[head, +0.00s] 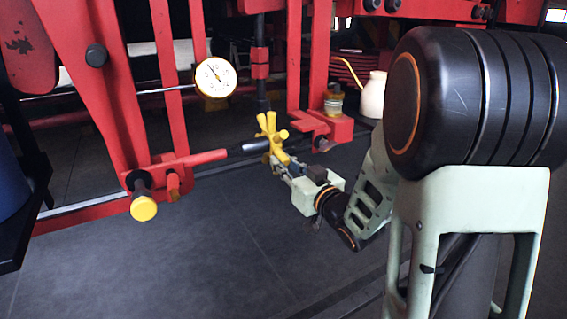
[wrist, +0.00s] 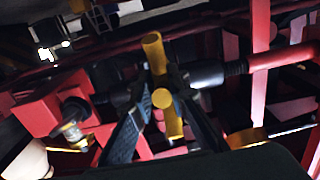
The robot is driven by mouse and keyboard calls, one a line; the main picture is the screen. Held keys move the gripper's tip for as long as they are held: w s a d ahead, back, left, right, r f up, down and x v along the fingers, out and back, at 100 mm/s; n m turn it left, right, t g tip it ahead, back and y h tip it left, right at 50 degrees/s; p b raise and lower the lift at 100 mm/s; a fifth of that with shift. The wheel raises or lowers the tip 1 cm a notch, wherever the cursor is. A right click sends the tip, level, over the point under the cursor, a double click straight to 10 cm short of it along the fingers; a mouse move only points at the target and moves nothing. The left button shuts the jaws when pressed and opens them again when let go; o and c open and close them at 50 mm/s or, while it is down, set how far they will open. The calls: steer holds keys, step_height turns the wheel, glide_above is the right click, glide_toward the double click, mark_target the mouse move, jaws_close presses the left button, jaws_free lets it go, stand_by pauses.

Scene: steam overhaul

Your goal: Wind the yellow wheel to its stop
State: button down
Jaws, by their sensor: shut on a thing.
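The yellow wheel (head: 271,134) is a hub with stubby spokes on a dark shaft, between red frame parts in the middle of the head view. In the wrist view its yellow spokes (wrist: 156,62) stand between the two dark fingers. My gripper (head: 278,166) reaches it from the lower right in the head view. In the wrist view my gripper (wrist: 163,112) is shut on the wheel, with one finger on each side. The lower part of the wheel is partly hidden by the gripper in the head view.
A round white gauge (head: 215,77) hangs at the upper left of the wheel. A yellow-capped knob (head: 143,207) sticks out at the lower left. A jar (head: 333,101) and a cream watering can (head: 372,95) stand behind. The dark floor in front is clear.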

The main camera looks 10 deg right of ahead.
steer(key=shift+f, duration=0.2)
steer(key=shift+w+a+f, duration=0.15)
steer(key=shift+w+f, duration=0.2)
steer(key=shift+f, duration=0.2)
steer(key=shift+w+a+f, duration=0.1)
steer(key=shift+w+f, duration=0.2)
steer(key=shift+f, duration=0.25)
steer(key=shift+w+a+f, duration=0.1)
steer(key=shift+w+f, duration=0.25)
steer(key=shift+f, duration=0.05)
steer(key=c, duration=1.8)
jaws_free()
steer(key=v, duration=0.6)
